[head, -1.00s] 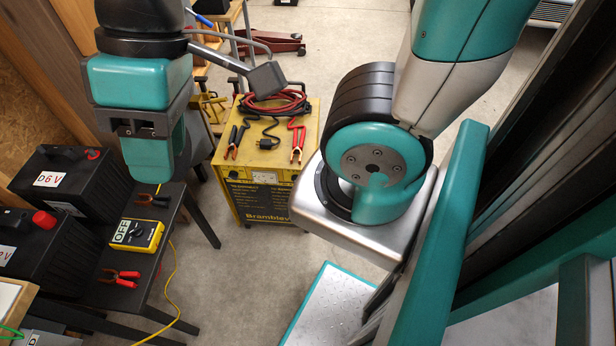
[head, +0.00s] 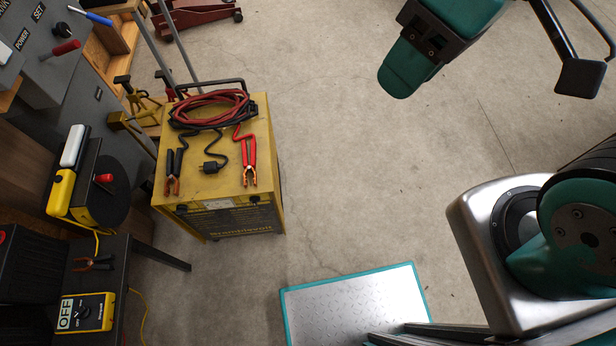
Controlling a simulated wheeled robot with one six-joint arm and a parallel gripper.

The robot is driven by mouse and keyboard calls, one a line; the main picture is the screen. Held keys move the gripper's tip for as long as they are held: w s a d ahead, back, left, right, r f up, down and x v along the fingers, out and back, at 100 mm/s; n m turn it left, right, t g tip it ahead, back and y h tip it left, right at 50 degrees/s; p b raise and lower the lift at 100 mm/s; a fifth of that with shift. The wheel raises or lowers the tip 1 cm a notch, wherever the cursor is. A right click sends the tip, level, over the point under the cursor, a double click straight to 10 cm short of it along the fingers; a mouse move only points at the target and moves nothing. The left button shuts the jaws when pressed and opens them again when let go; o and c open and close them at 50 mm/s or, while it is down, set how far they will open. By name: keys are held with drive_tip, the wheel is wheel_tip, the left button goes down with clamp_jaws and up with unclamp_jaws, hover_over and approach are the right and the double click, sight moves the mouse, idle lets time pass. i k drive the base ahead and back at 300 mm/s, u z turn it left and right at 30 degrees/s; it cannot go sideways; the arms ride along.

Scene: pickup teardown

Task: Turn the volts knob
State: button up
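The yellow charger cart (head: 262,140) stands on the floor left of centre, seen steeply from above. Small dark knobs show at its upper front edge, one at the left (head: 182,208) and one at the right (head: 265,200). Their labels are too small to read, so I cannot tell which is the volts knob. My gripper (head: 400,72) is up at the top right, over open floor and well apart from the cart. Its fingers are seen from a side that does not show any gap, and no object shows in it.
Red and black cables with clamps (head: 250,160) lie on the cart's top. A yellow meter (head: 88,312) reading OFF lies on the dark table at lower left. A grey machine with knob and levers (head: 50,60) is at upper left.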

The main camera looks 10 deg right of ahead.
sight(255, 199)
drive_tip(key=z, duration=0.5)
drive_tip(key=k, duration=2.9)
drive_tip(key=u, duration=0.85)
drive_tip(key=i, duration=1.65)
